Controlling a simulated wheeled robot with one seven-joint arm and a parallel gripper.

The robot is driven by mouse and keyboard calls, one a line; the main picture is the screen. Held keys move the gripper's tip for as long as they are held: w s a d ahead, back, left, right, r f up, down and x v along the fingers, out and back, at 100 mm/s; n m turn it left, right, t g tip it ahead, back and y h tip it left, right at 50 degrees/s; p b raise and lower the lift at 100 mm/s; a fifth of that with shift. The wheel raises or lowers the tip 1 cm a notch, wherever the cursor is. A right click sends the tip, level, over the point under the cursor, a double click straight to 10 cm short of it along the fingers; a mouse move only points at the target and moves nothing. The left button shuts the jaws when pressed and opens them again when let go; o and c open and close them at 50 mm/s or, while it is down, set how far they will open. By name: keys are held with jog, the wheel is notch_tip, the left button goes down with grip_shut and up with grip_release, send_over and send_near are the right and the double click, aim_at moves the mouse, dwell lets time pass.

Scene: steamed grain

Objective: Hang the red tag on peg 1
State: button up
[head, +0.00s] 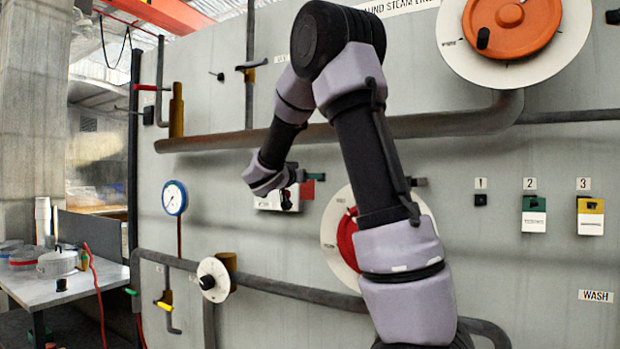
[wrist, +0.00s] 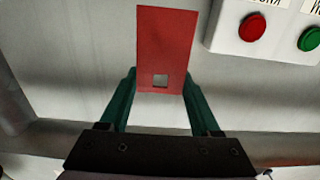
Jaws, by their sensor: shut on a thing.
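The red tag (wrist: 166,40) is a flat red plate with a small square hole near its lower edge. In the wrist view it stands between the green fingers of my gripper (wrist: 160,84), which is shut on its holed end. In the head view my gripper (head: 312,177) is in front of the panel, left of the pegs, with the red tag (head: 307,190) small at its fingers. Peg 1 (head: 480,200) is a dark, bare stub under the label "1", well to the right of my gripper. The wrist view does not show peg 1.
Peg 2 carries a green-topped tag (head: 534,215) and peg 3 a yellow-topped tag (head: 590,216). A white button box (wrist: 270,30) is close to the held tag. A red handwheel (head: 347,240) and a thick pipe (head: 450,122) stick out from the panel.

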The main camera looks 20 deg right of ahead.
jog(key=shift+v, duration=1.95)
